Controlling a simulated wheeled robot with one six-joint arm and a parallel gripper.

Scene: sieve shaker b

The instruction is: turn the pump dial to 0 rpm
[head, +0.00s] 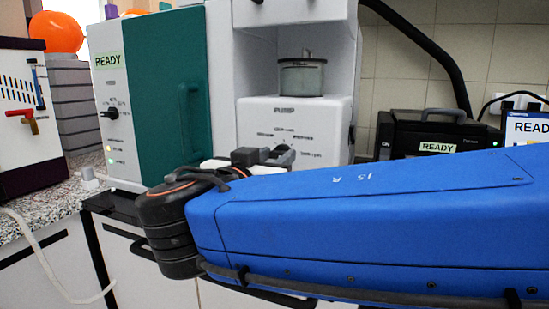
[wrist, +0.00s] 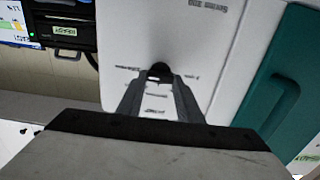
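The pump is the white housing (head: 318,112) labelled PUMP, in the middle of the head view; its white front panel also fills the middle of the wrist view (wrist: 208,60). The dial (wrist: 160,71) is a small black knob on that panel with printed marks around it, too blurred to read. My gripper (wrist: 160,80) points at the panel, its two fingers apart, with the knob between or just beyond the tips. Contact with the knob cannot be made out. In the head view my gripper (head: 284,156) is at the panel and partly hides the dial.
A teal-and-white cabinet (head: 165,85) with its own black knob stands left of the pump. A metal pot (head: 302,77) sits in the recess above the panel. A black case (head: 430,130) with a READY label is at the right. My blue arm covers the front.

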